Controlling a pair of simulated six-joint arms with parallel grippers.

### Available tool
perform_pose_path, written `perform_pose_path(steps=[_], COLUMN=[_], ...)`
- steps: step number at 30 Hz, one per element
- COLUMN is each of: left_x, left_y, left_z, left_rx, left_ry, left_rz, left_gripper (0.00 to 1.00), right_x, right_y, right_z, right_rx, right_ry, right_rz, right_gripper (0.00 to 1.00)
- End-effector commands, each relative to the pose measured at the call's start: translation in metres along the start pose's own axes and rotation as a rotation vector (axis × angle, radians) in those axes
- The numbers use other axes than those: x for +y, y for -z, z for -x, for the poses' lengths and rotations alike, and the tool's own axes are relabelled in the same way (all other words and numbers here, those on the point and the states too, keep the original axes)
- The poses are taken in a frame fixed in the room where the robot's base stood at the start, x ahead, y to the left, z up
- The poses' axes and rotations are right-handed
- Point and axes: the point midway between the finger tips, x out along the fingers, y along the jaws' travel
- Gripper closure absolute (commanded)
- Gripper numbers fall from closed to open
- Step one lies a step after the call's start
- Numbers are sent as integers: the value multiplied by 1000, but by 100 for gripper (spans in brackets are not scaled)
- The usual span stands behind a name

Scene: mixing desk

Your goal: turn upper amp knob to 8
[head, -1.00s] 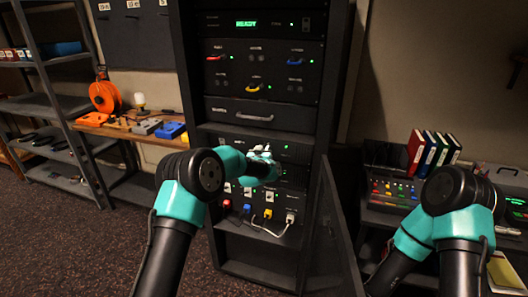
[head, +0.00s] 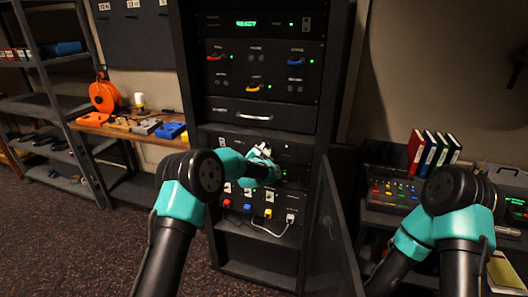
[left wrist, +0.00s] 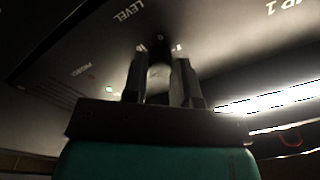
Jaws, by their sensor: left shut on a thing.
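The upper amp (head: 296,152) is a dark panel in the rack, below the drawer with the pale handle. My left gripper (head: 262,150) is at its front, and its fingers hide the knob in the head view. The word LEVEL and part of an amp label read upside down on the panel. The knob's pointer and exact setting cannot be made out. My right gripper is out of view.
An open rack door (head: 336,230) stands right of my left arm. A desk with a mixing console (head: 395,190) and binders (head: 430,152) is at the right.

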Motion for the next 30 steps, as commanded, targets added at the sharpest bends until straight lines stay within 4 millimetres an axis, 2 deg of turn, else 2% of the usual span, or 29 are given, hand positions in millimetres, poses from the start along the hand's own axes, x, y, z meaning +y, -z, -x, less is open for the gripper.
perform_pose_path(steps=[9, 24, 25, 30], left_x=[1, 0, 0, 0], left_y=[-1, -1, -1, -1], left_z=[0, 0, 0, 0], left_rx=[7, 8, 8, 8], left_ry=[-3, -3, -3, -2], left_rz=[-148, -174, -174, -174], left_gripper=[98, 98, 73, 57], right_x=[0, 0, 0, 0], right_y=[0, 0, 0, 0], right_z=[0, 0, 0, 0], right_rx=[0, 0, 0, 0], right_ry=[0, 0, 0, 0], right_rz=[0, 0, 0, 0], right_gripper=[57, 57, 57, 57])
